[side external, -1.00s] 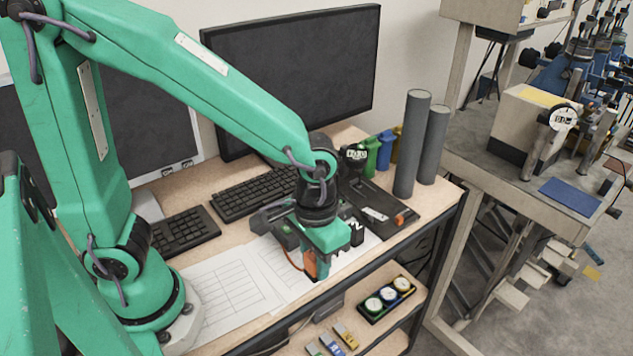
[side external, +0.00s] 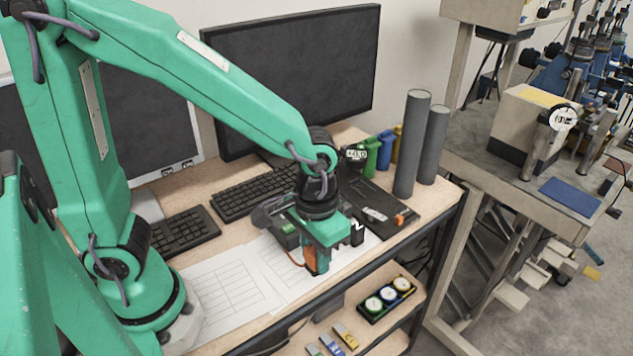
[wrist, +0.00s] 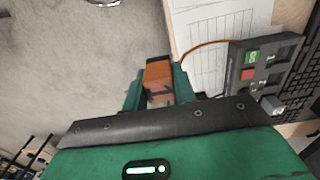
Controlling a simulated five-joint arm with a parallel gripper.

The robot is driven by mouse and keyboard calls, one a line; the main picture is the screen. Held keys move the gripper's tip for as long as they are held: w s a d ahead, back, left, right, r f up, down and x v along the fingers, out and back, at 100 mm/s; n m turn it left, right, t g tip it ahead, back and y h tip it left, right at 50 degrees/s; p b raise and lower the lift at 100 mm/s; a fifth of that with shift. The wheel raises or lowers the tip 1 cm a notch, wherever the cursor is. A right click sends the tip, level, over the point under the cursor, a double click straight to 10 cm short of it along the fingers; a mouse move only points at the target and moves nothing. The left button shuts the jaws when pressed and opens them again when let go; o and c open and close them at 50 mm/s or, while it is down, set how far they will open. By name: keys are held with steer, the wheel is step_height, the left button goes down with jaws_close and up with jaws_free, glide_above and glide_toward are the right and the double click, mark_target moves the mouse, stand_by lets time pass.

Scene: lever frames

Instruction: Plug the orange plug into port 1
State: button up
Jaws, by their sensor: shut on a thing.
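My gripper (side external: 319,262) is shut on the orange plug (side external: 309,260). In the wrist view, the plug (wrist: 158,76) sits between the green fingers of my gripper (wrist: 158,92), over the grey floor beside the desk edge. An orange cord runs from the plug's side to a dark port block (wrist: 255,75) with a green label, a red patch and dark openings. In the side view, the block (side external: 285,232) is partly hidden behind my gripper, and the plug is apart from it. I cannot tell which opening is port 1.
Printed sheets (side external: 225,287) lie on the desk (side external: 195,190) under and left of my gripper. A keyboard (side external: 255,193) is behind. Two grey cylinders (side external: 409,145) stand at the right. A lower shelf (side external: 405,312) holds a tray with round gauges (side external: 387,298).

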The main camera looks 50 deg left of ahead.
steer(key=w+a, duration=0.3)
steer(key=a, duration=0.9)
steer(key=w+a, duration=0.3)
steer(key=a, duration=0.9)
steer(key=shift+w+a+f, duration=0.15)
steer(key=shift+w+f, duration=0.05)
steer(key=shift+f, duration=0.15)
steer(key=shift+f, duration=0.15)
steer(key=shift+f, duration=2.7)
steer(key=shift+f, duration=0.85)
stand_by(0.4)
steer(key=o, duration=1.5)
steer(key=shift+c, duration=0.2)
steer(key=shift+r, duration=0.2)
